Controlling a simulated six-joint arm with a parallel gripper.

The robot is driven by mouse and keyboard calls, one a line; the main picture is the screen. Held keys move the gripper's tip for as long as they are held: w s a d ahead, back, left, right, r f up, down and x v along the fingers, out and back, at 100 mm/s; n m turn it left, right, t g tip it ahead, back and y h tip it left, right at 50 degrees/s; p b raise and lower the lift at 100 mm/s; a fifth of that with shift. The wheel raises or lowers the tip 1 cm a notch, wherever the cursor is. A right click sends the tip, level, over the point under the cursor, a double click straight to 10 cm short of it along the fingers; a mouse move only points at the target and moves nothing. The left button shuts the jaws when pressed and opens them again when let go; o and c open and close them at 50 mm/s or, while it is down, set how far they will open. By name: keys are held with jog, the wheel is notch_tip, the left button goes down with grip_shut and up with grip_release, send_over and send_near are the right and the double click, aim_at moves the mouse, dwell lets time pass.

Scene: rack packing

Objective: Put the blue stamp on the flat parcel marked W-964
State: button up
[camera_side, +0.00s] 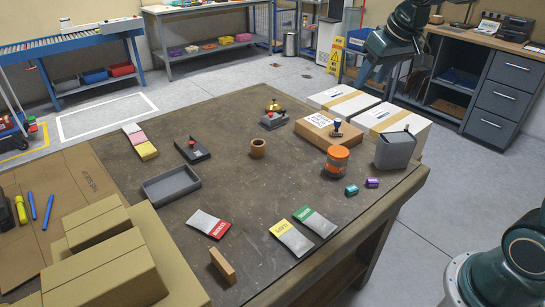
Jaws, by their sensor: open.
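A small stamp with a dark blue knob (337,125) stands upright on the flat brown parcel (309,134), near its right side. The parcel lies at the back right of the table and has a white label (318,120) on top; its lettering is too small to read. My gripper (372,76) is open and in the air at the upper right, above and behind the white boxes. It is apart from the stamp and holds nothing that I can see.
Two taped white boxes (398,117) lie beside and behind the parcel. An orange-banded jar (337,161), a grey bin (396,150) and two small blocks stand in front. A gold-topped item (273,105) and a red-knobbed item in a dark tray (204,154) stand left. Mid-table is mostly clear.

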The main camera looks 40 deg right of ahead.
jog(key=s+a, duration=0.3)
jog(key=s, duration=0.4)
jog(key=s+a+f+n, duration=0.1)
jog(key=s+a, duration=0.1)
jog(key=s, duration=0.5)
jog(key=s+a+f+n+y, duration=0.1)
jog(key=s+a, duration=0.2)
jog(key=s, duration=0.5)
jog(key=shift+a+f+t, duration=0.25)
jog(key=shift+a+t, duration=0.05)
jog(key=shift+t, duration=0.1)
